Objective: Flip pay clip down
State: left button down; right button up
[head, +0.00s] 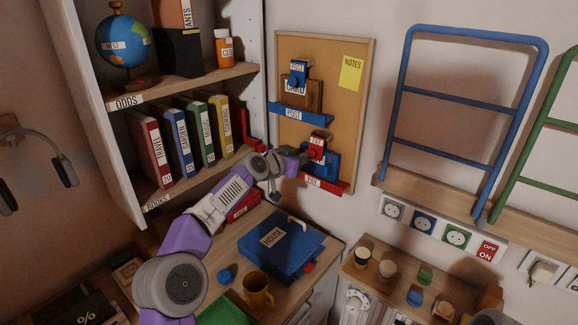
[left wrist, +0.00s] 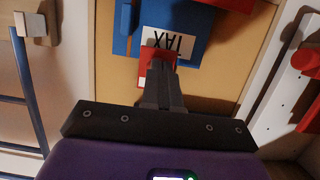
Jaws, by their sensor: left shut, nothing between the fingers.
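The pay clip (head: 317,147) is a small red clip with a white label, on the cork board above the red PAY ledge (head: 335,185). A blue TAX item (head: 332,163) hangs below it. In the left wrist view, which is upside down, the red clip (left wrist: 144,82) is partly hidden behind my fingers, and the blue TAX item (left wrist: 190,45) shows beyond. My left gripper (head: 302,160) is shut and empty at the left side of the clip; its fingertips (left wrist: 160,66) overlap the clip, and I cannot tell if they touch. My right gripper is not in view.
The cork board (head: 348,120) also holds a blue POST ledge (head: 300,114) with a blue clip (head: 298,72) above, and a yellow note (head: 351,71). A bookshelf (head: 180,90) stands left.

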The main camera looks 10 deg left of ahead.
pick_arm(q)
jog(key=s+a+b, duration=0.3)
jog(key=s+a, duration=0.3)
jog(key=s, duration=0.6)
jog(key=shift+a+r+b, duration=0.2)
jog(key=shift+r+b, duration=0.2)
jog(key=shift+r, duration=0.05)
